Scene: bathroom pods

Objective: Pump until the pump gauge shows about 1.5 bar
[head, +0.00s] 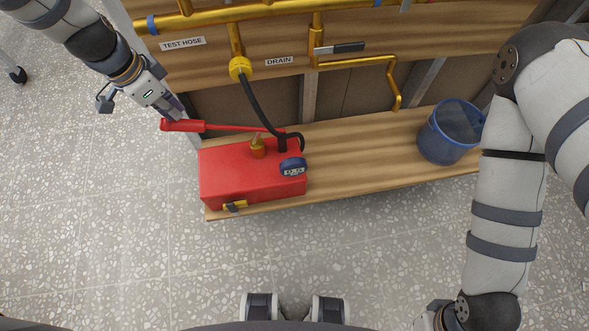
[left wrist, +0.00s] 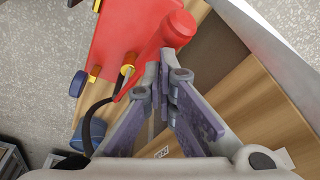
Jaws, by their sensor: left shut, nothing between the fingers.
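The red test pump (head: 250,177) sits on the wooden ledge. Its red lever (head: 215,126) lies low, nearly level over the tank, with its thick grip end pointing left. The round dark blue pump gauge (head: 292,168) is on the tank's right front; its digits are too small to read surely. My left gripper (head: 176,110) is shut and empty, just above and beside the lever's grip. In the left wrist view its closed fingers (left wrist: 166,62) are close to the grip end (left wrist: 178,27); I cannot tell whether they touch. My right gripper is outside the views.
A black hose (head: 254,102) runs from the pump to the yellow fitting (head: 240,68) below brass pipes. A drain valve with a dark handle (head: 347,48) is to the right. A blue bucket (head: 450,132) stands on the ledge's right. The ledge between pump and bucket is clear.

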